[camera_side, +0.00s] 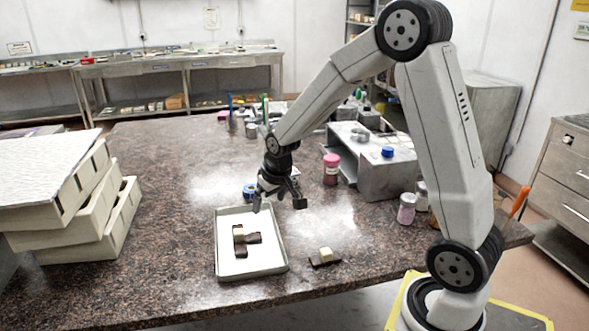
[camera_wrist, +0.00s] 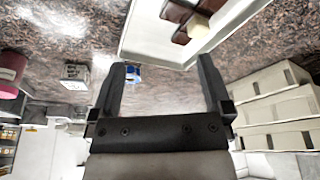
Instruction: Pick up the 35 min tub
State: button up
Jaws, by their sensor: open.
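No label reading 35 min is legible in either view, so I cannot tell which tub it is. A small blue tub (camera_side: 249,190) stands just behind the tray; in the wrist view the blue tub (camera_wrist: 133,76) shows near the left finger. A pink-lidded tub (camera_side: 331,168) stands farther right, and a pink shape (camera_wrist: 10,75) shows at the wrist view's left edge. A pale pink tub (camera_side: 406,208) stands at the right. My gripper (camera_side: 278,203) is open and empty above the tray's back right corner; its fingers (camera_wrist: 162,62) are spread in the wrist view.
A shallow white tray (camera_side: 222,262) holds dark and cream pieces; another such piece (camera_side: 325,257) lies right of it. Stacked pale boxes (camera_side: 95,220) stand at left. A grey metal block (camera_side: 388,180) with a blue-topped item (camera_side: 387,152) stands at right. The counter between boxes and tray is clear.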

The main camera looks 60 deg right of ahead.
jog(key=w+d+f+m+h, duration=0.1)
jog(key=w+d, duration=0.2)
jog(key=d, duration=0.4)
jog(key=w+d+f+m, duration=0.1)
jog(key=w+d, duration=0.3)
jog(key=d, duration=0.3)
jog(key=m, duration=0.2)
send_over(293, 174)
jog(key=s+a, duration=0.1)
jog(key=s, duration=0.1)
jog(key=shift+w+f+h, duration=0.1)
jog(key=shift+f+h, duration=0.3)
jog(key=shift+f, duration=0.45)
jog(key=shift+x, duration=1.3)
jog(key=shift+w+a+f, duration=0.1)
jog(key=shift+t, duration=0.3)
jog(key=shift+x, duration=2.5)
jog(key=shift+a, duration=0.15)
jog(key=c, duration=1.1)
